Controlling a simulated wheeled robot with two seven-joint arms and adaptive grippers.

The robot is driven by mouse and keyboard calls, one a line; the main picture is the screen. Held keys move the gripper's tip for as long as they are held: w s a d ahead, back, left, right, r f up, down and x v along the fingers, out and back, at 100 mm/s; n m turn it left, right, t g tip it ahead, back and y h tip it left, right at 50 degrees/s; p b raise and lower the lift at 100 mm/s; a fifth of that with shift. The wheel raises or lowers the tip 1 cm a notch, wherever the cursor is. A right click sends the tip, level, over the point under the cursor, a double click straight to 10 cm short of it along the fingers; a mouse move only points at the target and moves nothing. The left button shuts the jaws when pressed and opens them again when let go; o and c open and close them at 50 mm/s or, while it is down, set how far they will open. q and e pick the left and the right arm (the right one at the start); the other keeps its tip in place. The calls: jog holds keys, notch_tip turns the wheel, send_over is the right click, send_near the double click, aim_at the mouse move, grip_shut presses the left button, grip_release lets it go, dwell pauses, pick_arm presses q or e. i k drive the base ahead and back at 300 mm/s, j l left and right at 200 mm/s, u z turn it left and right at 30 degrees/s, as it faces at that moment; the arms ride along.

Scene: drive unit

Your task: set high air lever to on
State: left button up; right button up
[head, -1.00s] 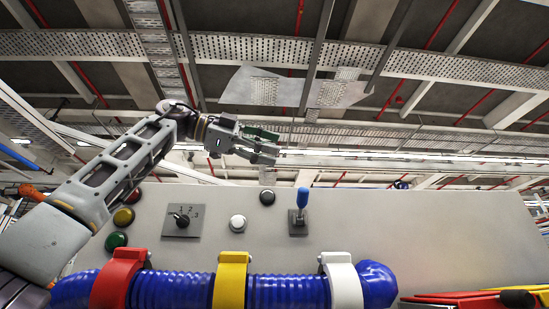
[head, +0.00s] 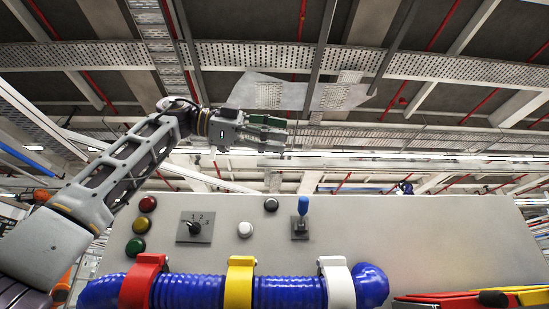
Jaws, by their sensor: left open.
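The panel has a small lever with a blue handle (head: 303,206) standing upright on a dark grey square plate (head: 300,230). I cannot read any label on it, so I cannot tell if it is the high air lever. My left gripper (head: 280,133) is up and left of the lever, above the panel's top edge and apart from it. It points to the right and is open and empty. My right gripper is not in view.
The grey panel (head: 430,235) also carries a numbered rotary switch (head: 195,227), a white button (head: 245,230), a black button (head: 271,204) and red, yellow and green buttons at left. A blue hose (head: 290,292) in red, yellow and white clamps runs along the front.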

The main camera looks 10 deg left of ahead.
aim_at(303, 202)
jog(key=k, duration=1)
